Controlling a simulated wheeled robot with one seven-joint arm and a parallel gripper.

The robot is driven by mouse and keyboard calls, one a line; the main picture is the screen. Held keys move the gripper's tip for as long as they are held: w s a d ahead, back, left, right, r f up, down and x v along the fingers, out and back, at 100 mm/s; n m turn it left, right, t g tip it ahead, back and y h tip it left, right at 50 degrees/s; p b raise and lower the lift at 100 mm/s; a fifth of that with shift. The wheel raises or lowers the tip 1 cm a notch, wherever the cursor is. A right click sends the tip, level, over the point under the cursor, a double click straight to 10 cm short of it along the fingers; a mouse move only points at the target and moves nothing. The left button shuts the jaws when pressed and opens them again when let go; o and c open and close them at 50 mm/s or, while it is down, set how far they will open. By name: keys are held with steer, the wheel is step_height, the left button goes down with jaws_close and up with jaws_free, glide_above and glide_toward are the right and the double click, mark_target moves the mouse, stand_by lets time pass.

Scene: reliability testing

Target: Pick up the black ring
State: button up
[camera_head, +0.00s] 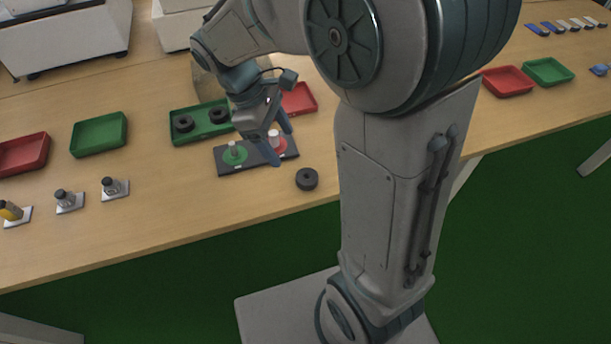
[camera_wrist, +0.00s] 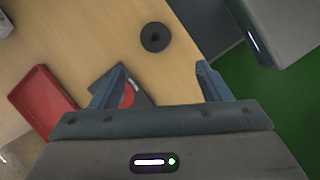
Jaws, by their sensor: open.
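A black ring (camera_head: 307,179) lies flat on the wooden table, just right of a dark board. The same ring (camera_wrist: 155,37) shows in the wrist view, ahead of the fingertips and between their lines. My gripper (camera_head: 278,146) is open and empty above the dark board, up and to the left of the ring. In the wrist view my gripper (camera_wrist: 160,76) has both blue fingers spread apart, with nothing between them. Two more black rings, a left one (camera_head: 184,124) and a right one (camera_head: 219,115), lie in a green tray (camera_head: 177,141) behind the board.
The dark board (camera_head: 229,169) carries a green disc (camera_head: 235,154) and a red disc (camera_head: 281,147), each with a light peg. A red tray (camera_head: 301,98) stands behind it. Several small fixtures stand at the left. The table's front edge is close to the loose ring; bare table surrounds it.

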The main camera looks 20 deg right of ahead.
steer(key=b, duration=0.1)
glide_above(305, 172)
steer(key=a, duration=0.3)
step_height(305, 172, down, 6)
steer(key=shift+s+f, duration=0.1)
steer(key=shift+d+b+x, duration=0.2)
steer(key=shift+b+x, duration=0.1)
steer(key=shift+x, duration=1)
steer(key=shift+d+b+x, duration=0.2)
steer(key=shift+b+x, duration=0.05)
steer(key=shift+x, duration=1.05)
steer(key=c, duration=1.1)
